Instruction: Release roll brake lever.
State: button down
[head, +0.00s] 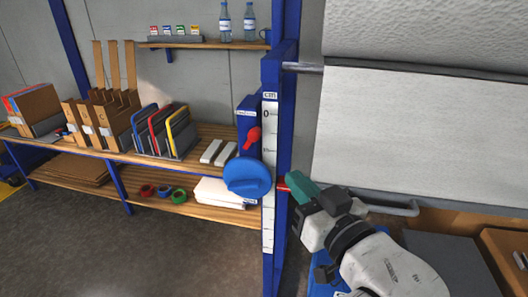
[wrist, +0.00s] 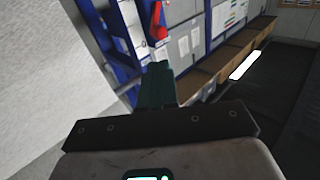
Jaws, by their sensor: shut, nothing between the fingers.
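A red lever (head: 252,138) with a round knob sits on a blue box on the left face of the blue post, above a blue disc (head: 247,175). A red lever also shows in the wrist view (wrist: 158,22), just beyond the fingertips. My gripper (head: 290,182) has teal fingers, shut and empty, right of the post and lower than the red lever in the head view. A small red piece (head: 282,187) shows between the fingertips and the post; I cannot tell what it belongs to. My gripper is also in the wrist view (wrist: 157,70), apparently apart from the lever.
A large white roll (head: 420,120) hangs on a bar right of the post. A metal bar handle (head: 390,209) is below it. A wooden shelf (head: 85,145) with folders and bins stands left. The floor (head: 120,235) in front of it is clear.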

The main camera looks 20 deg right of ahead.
aim_at(256, 138)
jog(key=w, duration=0.8)
jog(key=w+a, duration=0.1)
jog(key=w, duration=0.4)
jog(key=shift+r, duration=0.2)
jog(key=shift+r, duration=0.1)
jog(key=shift+r+p, duration=0.15)
jog(key=shift+p, duration=0.15)
jog(key=shift+w, duration=0.1)
